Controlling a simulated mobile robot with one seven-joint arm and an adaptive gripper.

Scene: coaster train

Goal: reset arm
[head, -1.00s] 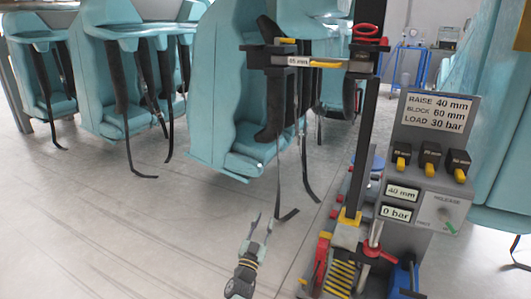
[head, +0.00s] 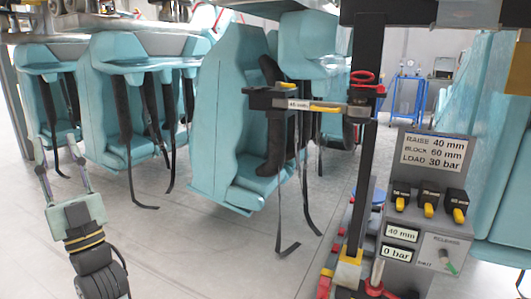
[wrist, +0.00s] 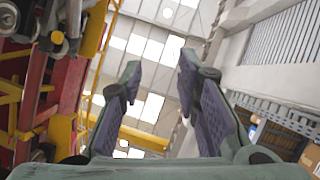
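My gripper (head: 60,158) is at the lower left of the head view, its fingers pointing up. The fingers are apart with nothing between them. In the wrist view my gripper (wrist: 155,85) also shows open and empty, against the ceiling and its bright windows. It appears well in front of the teal seats and touches nothing that I can see.
Teal coaster seats (head: 225,120) with hanging black straps stand behind. A grey control stand (head: 425,190) on the right reads 40 mm and 0 bar, beside a dark upright post (head: 362,170). Floor at centre is clear.

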